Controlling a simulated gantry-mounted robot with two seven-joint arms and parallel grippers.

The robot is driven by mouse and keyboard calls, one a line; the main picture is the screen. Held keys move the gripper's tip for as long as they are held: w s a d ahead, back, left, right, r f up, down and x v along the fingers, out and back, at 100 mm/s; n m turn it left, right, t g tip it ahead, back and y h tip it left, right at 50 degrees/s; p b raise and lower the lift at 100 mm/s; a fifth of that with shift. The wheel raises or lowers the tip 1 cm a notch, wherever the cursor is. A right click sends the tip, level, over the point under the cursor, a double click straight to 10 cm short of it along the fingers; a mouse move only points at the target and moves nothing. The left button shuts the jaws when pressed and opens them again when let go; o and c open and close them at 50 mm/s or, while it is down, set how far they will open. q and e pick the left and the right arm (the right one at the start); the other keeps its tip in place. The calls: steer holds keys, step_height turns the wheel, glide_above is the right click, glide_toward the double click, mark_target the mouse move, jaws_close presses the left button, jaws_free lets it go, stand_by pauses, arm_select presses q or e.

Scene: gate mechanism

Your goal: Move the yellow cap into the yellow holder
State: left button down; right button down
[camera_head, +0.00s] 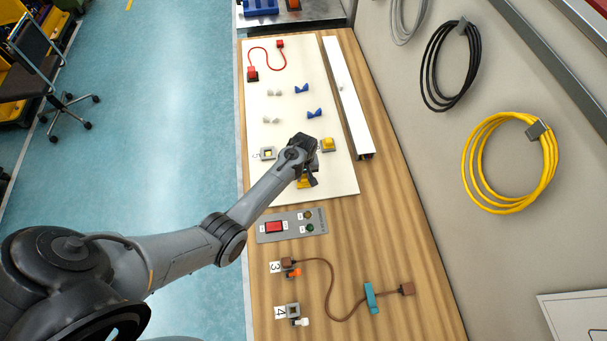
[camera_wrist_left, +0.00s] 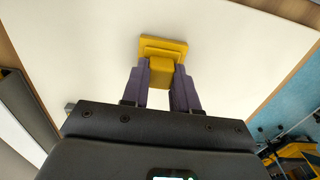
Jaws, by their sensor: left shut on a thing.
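My left gripper (camera_head: 308,180) is over the near part of the white board, and its arm hides part of what is below. In the left wrist view, its two fingers (camera_wrist_left: 160,88) are shut on the knob of a yellow stepped piece, which looks like the yellow cap (camera_wrist_left: 163,47). The cap also shows in the head view (camera_head: 303,183), partly hidden by the gripper. I cannot tell whether it touches the board. My right gripper is not in view.
A small grey square fixture (camera_head: 267,153) lies left of the gripper. A panel with a red button (camera_head: 274,227) is on the wooden table nearer me. A long white rail (camera_head: 347,95) runs along the board's right side. Blue pieces (camera_head: 314,112) lie farther away.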

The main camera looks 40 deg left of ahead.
arm_select(q)
steer(key=shift+s+f, duration=0.1)
steer(key=shift+f, duration=0.1)
steer(key=c, duration=0.8)
jaws_free()
steer(key=shift+r, duration=0.1)
